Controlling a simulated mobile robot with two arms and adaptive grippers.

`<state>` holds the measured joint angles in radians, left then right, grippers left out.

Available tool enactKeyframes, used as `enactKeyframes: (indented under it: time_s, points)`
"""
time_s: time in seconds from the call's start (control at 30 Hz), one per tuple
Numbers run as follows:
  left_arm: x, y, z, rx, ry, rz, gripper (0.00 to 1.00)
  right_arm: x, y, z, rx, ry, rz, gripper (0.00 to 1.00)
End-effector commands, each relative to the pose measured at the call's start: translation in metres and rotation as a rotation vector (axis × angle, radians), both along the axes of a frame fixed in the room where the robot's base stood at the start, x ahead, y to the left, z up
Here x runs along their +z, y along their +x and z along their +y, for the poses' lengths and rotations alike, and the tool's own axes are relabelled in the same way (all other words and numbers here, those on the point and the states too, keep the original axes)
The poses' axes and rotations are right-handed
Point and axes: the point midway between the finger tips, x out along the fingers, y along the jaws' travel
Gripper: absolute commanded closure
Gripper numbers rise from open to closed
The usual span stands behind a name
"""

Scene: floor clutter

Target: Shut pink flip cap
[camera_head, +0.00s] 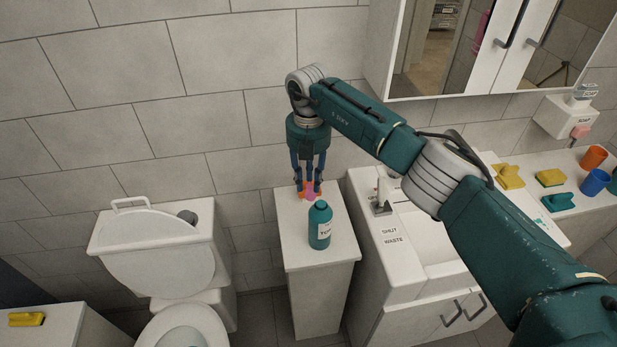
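A small pink piece (311,190) shows at the fingertips of my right gripper (308,188), over the narrow white cabinet; it looks like the pink cap. The fingers point down, with orange at the tips, and stand a little apart around the pink piece. Whether they press on it cannot be told, nor whether the cap is open or shut. A teal bottle (320,227) with a dark top and a white label stands upright in front of the gripper and may hide what is below the pink piece. My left gripper is out of view.
The narrow cabinet top (291,255) is otherwise mostly clear. A toilet (160,260) stands to the left. A sink counter (408,285) stands to the right, with sponges (551,177), an orange cup (593,158) and a blue cup (594,182). A mirror cabinet (385,75) hangs above.

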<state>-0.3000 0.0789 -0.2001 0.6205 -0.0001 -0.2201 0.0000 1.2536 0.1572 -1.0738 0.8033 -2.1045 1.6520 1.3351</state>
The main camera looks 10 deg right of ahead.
Motion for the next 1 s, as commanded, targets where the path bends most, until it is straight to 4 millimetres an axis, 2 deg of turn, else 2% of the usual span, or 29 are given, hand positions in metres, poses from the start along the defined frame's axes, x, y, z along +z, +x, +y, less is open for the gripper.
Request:
enactKeyframes:
  time_s: [0.07,0.2,0.67,1.0]
  points:
    - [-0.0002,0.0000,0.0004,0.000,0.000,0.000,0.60,0.0000,-0.0001,0.0002,0.000,0.000,0.000,0.74]
    - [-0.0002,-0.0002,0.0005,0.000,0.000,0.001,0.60,0.0003,0.0000,0.0003,0.000,0.000,0.000,1.00]
    - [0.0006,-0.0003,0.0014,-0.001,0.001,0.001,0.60,0.0009,-0.0012,-0.0009,0.001,0.013,-0.012,1.00]
    - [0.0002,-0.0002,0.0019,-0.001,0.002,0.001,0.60,0.0012,-0.0078,-0.0090,0.000,0.099,-0.100,1.00]
